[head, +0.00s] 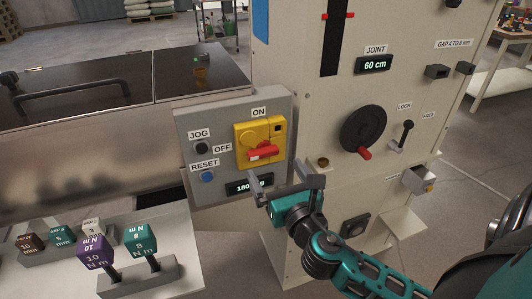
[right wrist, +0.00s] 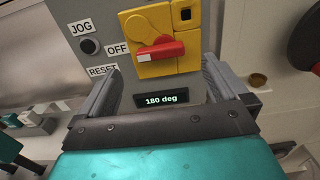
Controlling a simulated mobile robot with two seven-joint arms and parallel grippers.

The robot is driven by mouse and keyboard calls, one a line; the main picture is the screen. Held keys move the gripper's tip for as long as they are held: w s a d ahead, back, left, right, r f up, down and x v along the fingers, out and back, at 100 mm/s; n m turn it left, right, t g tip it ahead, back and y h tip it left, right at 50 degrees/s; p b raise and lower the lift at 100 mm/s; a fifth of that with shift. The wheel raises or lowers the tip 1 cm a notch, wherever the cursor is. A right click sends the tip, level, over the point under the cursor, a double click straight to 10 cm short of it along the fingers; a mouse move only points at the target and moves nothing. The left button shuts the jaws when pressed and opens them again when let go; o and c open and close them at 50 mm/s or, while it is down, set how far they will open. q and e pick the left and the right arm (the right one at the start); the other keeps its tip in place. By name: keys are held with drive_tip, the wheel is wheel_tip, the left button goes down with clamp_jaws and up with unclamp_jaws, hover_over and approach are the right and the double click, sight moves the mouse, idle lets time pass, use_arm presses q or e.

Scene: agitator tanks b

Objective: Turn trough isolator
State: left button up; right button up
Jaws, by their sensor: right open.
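The trough isolator is a red handle (head: 263,152) on a yellow plate (head: 247,133), mounted on a grey panel (head: 187,125). The handle lies nearly level, its pale-tipped end pointing left towards the OFF label (head: 222,149); the ON label (head: 259,112) is above. The red handle (right wrist: 160,51) also shows in the right wrist view. A display below reads 180 deg (right wrist: 161,100). My right gripper (head: 284,184) is open and empty, just below and in front of the handle, its fingers apart on either side of the display in the wrist view. My left gripper is not in view.
A black JOG button (head: 201,147) and blue RESET button (head: 207,177) sit left of the isolator. A black handwheel (head: 363,129) and LOCK lever (head: 405,132) are on the cabinet at right. Labelled blocks (head: 95,252) stand on a shelf at lower left.

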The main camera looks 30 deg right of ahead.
sight(265, 155)
drive_tip(key=x, duration=0.7)
drive_tip(key=c, duration=1)
